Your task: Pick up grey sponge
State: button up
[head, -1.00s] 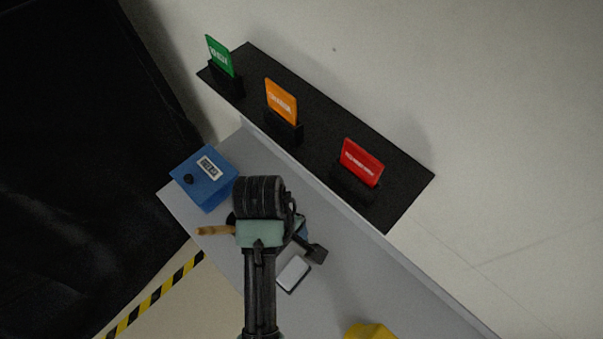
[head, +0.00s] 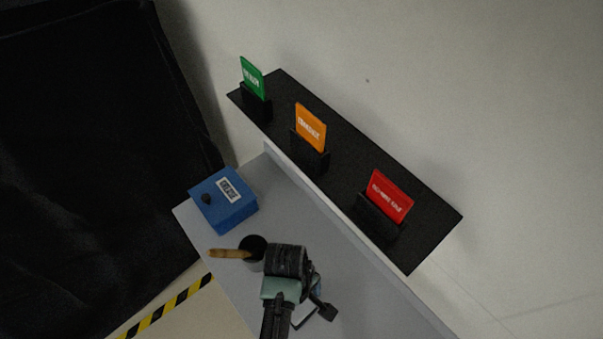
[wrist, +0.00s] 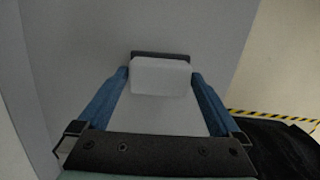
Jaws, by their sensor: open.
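The grey sponge (wrist: 161,77) is a pale rounded block in the wrist view, with a dark strip along its far side. It lies on the grey cart top. My gripper (wrist: 160,74) is open, with one blue finger on each side of the sponge and the fingertips level with it. I cannot tell whether the fingers touch it. In the head view, the sponge (head: 303,317) shows only in part beside my arm, which hides the rest.
A blue box (head: 224,203) with a label and dark knob stands at the cart's far left. A dark cup (head: 253,247) with a wooden handle is near my arm. A black shelf (head: 345,165) with green, orange and red cards runs along the back.

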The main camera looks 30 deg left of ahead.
jog(key=shift+f, duration=0.5)
jog(key=c, duration=1.1)
